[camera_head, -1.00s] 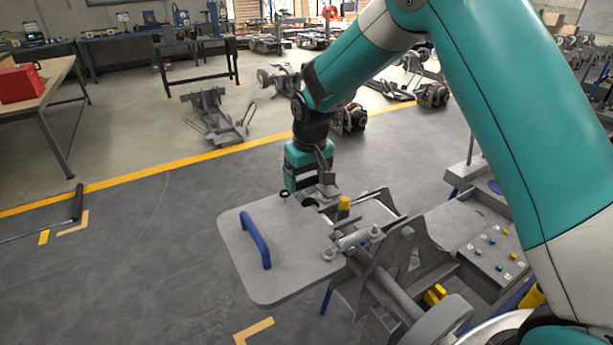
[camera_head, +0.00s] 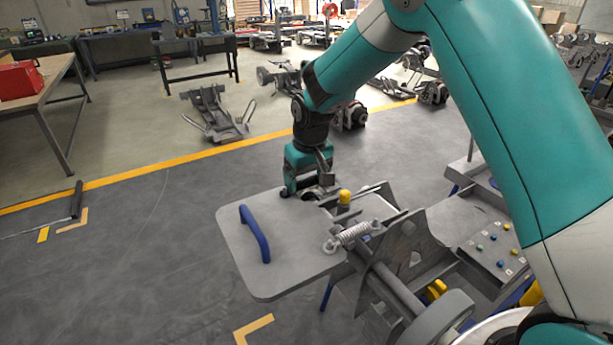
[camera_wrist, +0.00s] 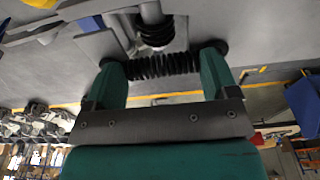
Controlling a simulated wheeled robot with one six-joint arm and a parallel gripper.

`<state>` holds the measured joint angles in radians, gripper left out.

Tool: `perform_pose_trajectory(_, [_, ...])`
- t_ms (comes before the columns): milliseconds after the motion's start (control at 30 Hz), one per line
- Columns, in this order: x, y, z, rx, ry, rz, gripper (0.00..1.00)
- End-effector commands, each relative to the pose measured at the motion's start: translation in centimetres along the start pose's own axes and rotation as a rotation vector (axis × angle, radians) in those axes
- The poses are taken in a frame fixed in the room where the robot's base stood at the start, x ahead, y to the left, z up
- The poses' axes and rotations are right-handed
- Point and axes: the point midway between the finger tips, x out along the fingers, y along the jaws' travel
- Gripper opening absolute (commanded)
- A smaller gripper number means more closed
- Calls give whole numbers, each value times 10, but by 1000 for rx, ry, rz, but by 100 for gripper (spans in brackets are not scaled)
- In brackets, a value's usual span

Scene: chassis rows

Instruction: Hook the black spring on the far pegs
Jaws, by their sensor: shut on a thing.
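My gripper (camera_wrist: 165,75) is shut on the black spring (camera_wrist: 160,66), which spans crosswise between its two teal fingers in the wrist view. A grey post with black ribbed rings (camera_wrist: 155,30) stands just beyond the spring; I cannot tell whether they touch. In the head view my gripper (camera_head: 305,186) points down at the far edge of the grey plate (camera_head: 290,275), and the spring is mostly hidden there. The far pegs cannot be made out clearly behind the gripper. A silver spring (camera_head: 352,234) is stretched between two nearer pegs on the chassis.
A yellow-capped part (camera_head: 345,196) stands close to the right of my gripper. A blue handle (camera_head: 255,234) rises from the plate. A button panel (camera_head: 492,248) and a grey roller (camera_head: 435,320) lie to the right.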

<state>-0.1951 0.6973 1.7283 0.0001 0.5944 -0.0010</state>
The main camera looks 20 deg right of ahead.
Motion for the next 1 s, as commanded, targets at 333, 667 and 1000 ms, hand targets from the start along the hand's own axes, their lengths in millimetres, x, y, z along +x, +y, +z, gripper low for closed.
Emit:
perform_pose_trajectory(333, [2,0,0,0,-1,0,87])
perform_pose_trajectory(667, [-2,0,0,0,0,0,100])
perform_pose_trajectory(1000, [-69,0,-1,0,9,0,100])
